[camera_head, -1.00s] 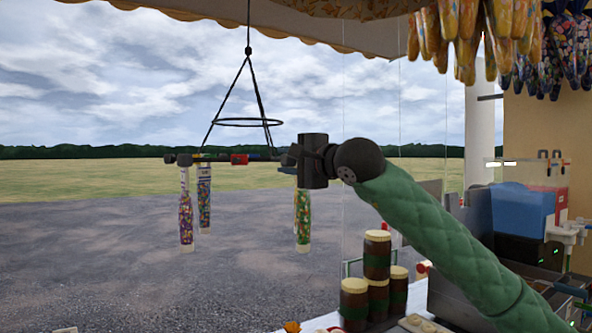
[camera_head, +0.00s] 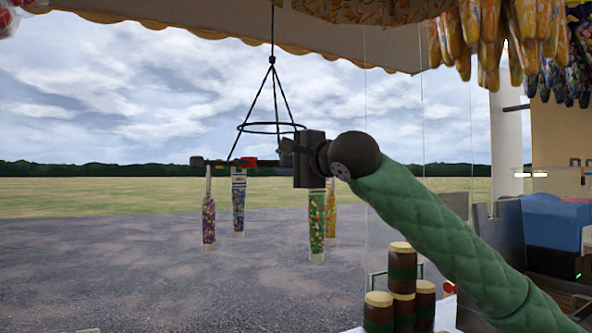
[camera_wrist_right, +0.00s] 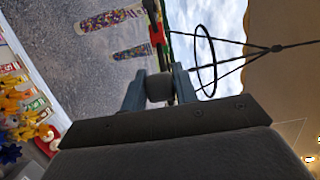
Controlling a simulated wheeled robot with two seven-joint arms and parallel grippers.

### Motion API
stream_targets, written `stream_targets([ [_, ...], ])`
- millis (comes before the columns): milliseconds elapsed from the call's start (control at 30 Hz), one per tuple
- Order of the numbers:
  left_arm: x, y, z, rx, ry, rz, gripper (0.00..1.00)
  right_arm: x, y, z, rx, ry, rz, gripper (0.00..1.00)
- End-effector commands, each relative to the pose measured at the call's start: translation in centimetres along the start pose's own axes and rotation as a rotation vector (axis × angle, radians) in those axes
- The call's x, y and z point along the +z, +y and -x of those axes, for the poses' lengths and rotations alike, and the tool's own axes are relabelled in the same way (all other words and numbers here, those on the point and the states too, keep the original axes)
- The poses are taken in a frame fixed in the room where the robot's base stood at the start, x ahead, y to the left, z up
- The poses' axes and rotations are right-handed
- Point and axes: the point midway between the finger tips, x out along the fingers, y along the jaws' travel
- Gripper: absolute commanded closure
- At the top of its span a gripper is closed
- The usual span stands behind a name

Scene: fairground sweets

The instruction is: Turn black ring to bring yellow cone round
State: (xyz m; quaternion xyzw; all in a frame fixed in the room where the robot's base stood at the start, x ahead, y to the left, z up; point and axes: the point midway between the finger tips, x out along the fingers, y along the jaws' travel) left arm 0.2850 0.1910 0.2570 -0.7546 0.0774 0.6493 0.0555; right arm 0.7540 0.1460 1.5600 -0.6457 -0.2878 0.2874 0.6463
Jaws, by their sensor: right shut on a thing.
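A thin black ring (camera_head: 272,128) hangs on black rods from the awning, above a bar rack that carries sweet-filled cones; it also shows in the right wrist view (camera_wrist_right: 205,62). The yellow cone (camera_head: 331,215) hangs at the right, partly hidden behind the green cone (camera_head: 316,222). The purple cone (camera_head: 208,222) and the blue-topped cone (camera_head: 238,205) hang at the left. My right gripper (camera_head: 287,158) is at the rack's right side, below the ring. In the right wrist view its fingers are shut on a grey knob (camera_wrist_right: 158,87) of the rack. My left gripper is out of view.
Brown jars with cream lids (camera_head: 402,270) stand stacked on the counter at lower right. Yellow bags (camera_head: 490,40) hang at upper right. A blue box (camera_head: 552,222) stands at far right. The space left of the cones is open.

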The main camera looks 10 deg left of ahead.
Motion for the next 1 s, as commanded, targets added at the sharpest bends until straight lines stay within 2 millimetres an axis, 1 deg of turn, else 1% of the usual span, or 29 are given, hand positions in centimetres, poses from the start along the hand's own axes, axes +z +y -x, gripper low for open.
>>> stream_targets([
  [33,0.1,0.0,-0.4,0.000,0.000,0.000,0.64,0.3,0.3,-0.1,0.002,-0.001,0.001,0.80],
  [267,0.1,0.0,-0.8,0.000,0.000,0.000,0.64,0.9,0.3,-0.5,0.003,-0.001,0.001,0.80],
  [800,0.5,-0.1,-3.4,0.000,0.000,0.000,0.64,4.4,0.3,-2.9,0.002,-0.001,0.001,0.80],
  [1000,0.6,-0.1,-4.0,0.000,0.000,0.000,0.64,5.4,0.2,-3.6,0.003,-0.001,0.000,0.80],
])
